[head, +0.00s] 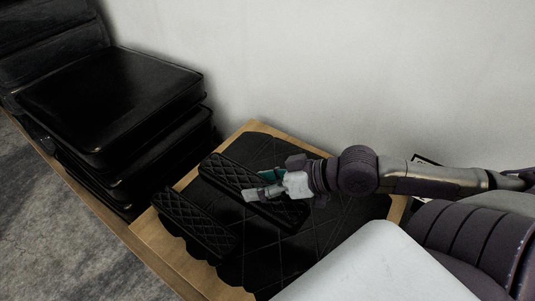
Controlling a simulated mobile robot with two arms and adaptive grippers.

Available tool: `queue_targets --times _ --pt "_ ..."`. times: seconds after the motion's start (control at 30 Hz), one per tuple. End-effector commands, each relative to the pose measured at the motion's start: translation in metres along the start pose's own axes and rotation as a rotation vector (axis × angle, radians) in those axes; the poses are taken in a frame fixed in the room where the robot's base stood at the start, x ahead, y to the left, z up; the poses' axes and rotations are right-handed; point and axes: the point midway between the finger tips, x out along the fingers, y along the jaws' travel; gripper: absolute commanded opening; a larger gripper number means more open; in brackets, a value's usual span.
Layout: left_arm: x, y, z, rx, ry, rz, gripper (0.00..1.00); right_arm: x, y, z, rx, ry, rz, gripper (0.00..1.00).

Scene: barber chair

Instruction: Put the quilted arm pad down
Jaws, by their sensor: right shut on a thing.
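A long black quilted arm pad (230,176) lies over a larger black quilted panel (322,232) on a wooden surface. My right gripper (262,185) is shut on this pad, near its middle, with its arm coming in from the right. The gripper hides part of the pad. I cannot tell whether the pad touches the panel below or is just above it. A second black quilted arm pad (194,223) lies in front and to the left, roughly parallel to the held one, with a narrow gap between. My left gripper is not in view.
The wooden top (161,246) shows bare along its left and front edges. A stack of black cushions (110,95) stands to the left. A plain pale wall (330,70) rises close behind. Grey floor (45,220) lies at the lower left.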

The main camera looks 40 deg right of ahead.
Motion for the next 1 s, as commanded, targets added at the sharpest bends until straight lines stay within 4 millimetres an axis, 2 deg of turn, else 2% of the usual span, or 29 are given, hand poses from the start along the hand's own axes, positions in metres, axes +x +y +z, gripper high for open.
queue_targets --times 0.37,0.63,0.83,1.0 --pt "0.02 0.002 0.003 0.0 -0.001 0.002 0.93 0.043 0.032 -0.006 -0.003 0.009 -0.001 0.13" --pt "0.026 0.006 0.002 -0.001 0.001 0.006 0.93 0.088 0.064 -0.011 0.0 0.009 -0.003 0.13" --pt "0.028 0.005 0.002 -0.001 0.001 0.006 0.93 0.106 0.077 -0.011 -0.002 0.005 -0.002 0.13" --pt "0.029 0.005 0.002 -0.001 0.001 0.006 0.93 0.116 0.084 0.005 0.003 0.0 -0.003 0.13"
